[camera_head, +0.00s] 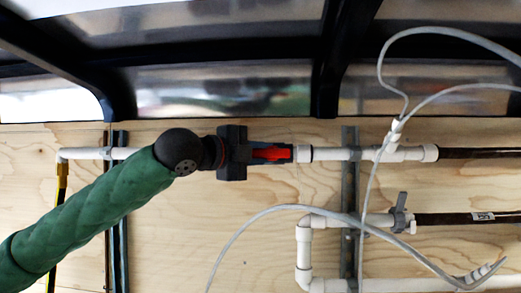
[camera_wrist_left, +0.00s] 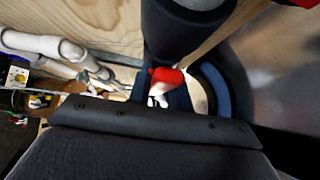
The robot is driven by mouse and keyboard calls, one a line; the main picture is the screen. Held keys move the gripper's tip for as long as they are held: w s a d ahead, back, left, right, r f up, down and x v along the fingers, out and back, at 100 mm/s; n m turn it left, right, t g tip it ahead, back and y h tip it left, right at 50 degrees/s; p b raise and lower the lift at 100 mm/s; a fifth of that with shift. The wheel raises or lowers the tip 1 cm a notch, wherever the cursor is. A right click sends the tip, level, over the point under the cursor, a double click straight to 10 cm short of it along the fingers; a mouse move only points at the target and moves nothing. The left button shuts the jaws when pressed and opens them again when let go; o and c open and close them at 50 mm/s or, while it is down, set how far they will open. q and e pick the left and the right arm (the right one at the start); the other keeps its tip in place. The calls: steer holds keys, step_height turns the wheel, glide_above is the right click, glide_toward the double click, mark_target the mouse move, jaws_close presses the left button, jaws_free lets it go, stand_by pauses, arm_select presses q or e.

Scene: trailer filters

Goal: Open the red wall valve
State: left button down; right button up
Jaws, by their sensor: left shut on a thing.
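The red wall valve's handle (camera_head: 270,154) shows as a red piece between the dark fingers of my left gripper (camera_head: 280,152), in line with a white pipe along the plywood wall. My left gripper is shut on the red handle, and its black body covers the pipe to the left of the handle. In the left wrist view a red piece (camera_wrist_left: 167,75) with a white part below it shows between the dark gripper parts. The valve body is mostly hidden, and I cannot tell how far the handle is turned. My right gripper is out of view.
A white pipe (camera_head: 350,154) runs right to a dark pipe. A lower pipe with a grey valve (camera_head: 400,212) and a white elbow (camera_head: 304,225) sits below. A loose grey cable (camera_head: 300,208) loops in front of the pipes. A dark frame (camera_head: 330,60) crosses above the plywood.

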arm_select(q)
steer(key=shift+f, duration=0.15)
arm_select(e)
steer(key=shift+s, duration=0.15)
arm_select(q)
steer(key=c, duration=1.3)
jaws_free()
steer(key=shift+d, duration=0.15)
steer(key=shift+s+a+b, duration=0.35)
steer(key=shift+a+b, duration=0.05)
steer(key=shift+a, duration=0.1)
steer(key=b+v, duration=0.3)
steer(key=v, duration=0.3)
steer(key=shift+s+a, duration=0.15)
steer(key=shift+s, duration=0.15)
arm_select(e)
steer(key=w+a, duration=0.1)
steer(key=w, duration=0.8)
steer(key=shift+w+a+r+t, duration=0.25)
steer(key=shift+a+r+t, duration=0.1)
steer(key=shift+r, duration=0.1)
